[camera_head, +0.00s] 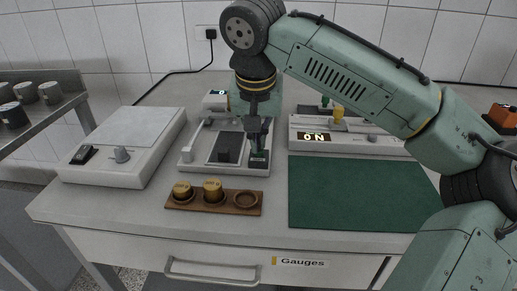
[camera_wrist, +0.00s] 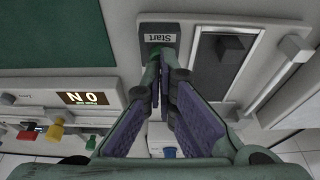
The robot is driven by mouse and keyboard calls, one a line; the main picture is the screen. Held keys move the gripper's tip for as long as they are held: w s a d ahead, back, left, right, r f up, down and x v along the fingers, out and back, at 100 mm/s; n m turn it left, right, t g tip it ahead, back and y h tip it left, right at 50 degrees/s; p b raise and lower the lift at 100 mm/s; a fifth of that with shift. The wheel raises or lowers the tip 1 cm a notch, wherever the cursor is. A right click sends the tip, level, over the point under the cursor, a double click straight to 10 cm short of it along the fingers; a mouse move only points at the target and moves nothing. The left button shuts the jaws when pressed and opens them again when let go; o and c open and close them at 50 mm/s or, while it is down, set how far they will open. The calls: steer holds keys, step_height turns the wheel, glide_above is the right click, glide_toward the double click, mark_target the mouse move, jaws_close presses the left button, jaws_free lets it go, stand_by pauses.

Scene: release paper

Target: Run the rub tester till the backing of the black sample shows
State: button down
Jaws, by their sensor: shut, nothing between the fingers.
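The rub tester (camera_head: 187,158) is a white bench unit left of centre in the head view. A dark strip, seemingly the black sample, lies in it and shows in the wrist view (camera_wrist: 215,72). A dark block (camera_head: 230,149) rests on the strip, hiding part of it; it also shows in the wrist view (camera_wrist: 232,47). No backing is visible on the exposed part. A dark Start button (camera_wrist: 158,34) sits beside the strip. My gripper (camera_head: 258,150) points down over this button, fingertips together and empty. I cannot tell whether they touch it.
A unit with a lit display (camera_head: 316,136) and coloured knobs stands behind a green mat (camera_head: 350,190). A wooden holder (camera_head: 225,208) with brass weights lies in front. A white scale-like box (camera_head: 130,140) stands left. The mat is clear.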

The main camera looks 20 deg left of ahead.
steer(key=shift+f, duration=0.45)
step_height(320, 180, up, 7)
steer(key=s+d+p, duration=0.1)
steer(key=d+p, duration=0.1)
steer(key=p, duration=0.3)
steer(key=shift+s+d, duration=0.2)
steer(key=shift+d, duration=0.05)
stand_by(0.3)
stand_by(0.4)
